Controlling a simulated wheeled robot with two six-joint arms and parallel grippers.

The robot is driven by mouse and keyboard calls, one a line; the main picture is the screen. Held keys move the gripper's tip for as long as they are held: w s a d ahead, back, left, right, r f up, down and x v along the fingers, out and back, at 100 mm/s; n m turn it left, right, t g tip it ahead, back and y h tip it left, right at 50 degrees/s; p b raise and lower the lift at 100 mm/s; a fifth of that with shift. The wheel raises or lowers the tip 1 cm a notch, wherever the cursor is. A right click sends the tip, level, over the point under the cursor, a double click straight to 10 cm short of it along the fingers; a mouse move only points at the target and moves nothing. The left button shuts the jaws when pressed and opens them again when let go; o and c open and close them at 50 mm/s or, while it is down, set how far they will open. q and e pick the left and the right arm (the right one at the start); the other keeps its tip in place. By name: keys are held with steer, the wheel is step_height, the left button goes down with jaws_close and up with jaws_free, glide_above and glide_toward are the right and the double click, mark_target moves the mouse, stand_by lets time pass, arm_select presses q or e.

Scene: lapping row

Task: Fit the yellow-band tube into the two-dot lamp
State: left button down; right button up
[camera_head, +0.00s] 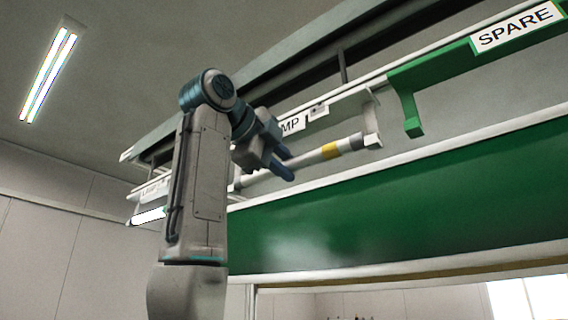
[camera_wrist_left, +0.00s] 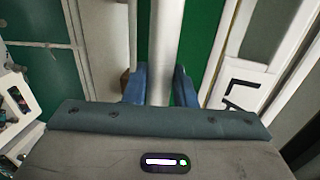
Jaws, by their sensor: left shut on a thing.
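The yellow-band tube (camera_head: 312,158) is white, with a yellow band and a grey section near its right end. My left gripper (camera_head: 288,168) is shut around it, left of the band. In the left wrist view the tube (camera_wrist_left: 162,40) passes between the two blue fingers (camera_wrist_left: 160,88). In the head view its right end meets or overlaps the end holder (camera_head: 372,132) of a lamp (camera_head: 345,106); I cannot tell if it is seated. My arm partly hides that lamp's label, and its dot mark is too small to count. The tube's left end is largely hidden. My right gripper is out of view.
A green rack marked SPARE (camera_head: 455,58) with a hooked end hangs to the right, close to the lamp's end. Another lamp with a lit tube (camera_head: 149,216) is at the left, behind my arm. A green panel (camera_head: 400,205) runs below.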

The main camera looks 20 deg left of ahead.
arm_select(q)
steer(key=shift+f, duration=0.1)
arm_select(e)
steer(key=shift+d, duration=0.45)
arm_select(q)
steer(key=c, duration=1.1)
jaws_free()
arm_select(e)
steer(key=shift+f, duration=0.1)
arm_select(q)
steer(key=b+v, duration=0.3)
steer(key=v, duration=0.7)
steer(key=shift+s, duration=0.4)
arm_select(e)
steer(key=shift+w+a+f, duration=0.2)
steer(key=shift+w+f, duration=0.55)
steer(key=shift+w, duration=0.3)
arm_select(q)
steer(key=shift+a, duration=0.1)
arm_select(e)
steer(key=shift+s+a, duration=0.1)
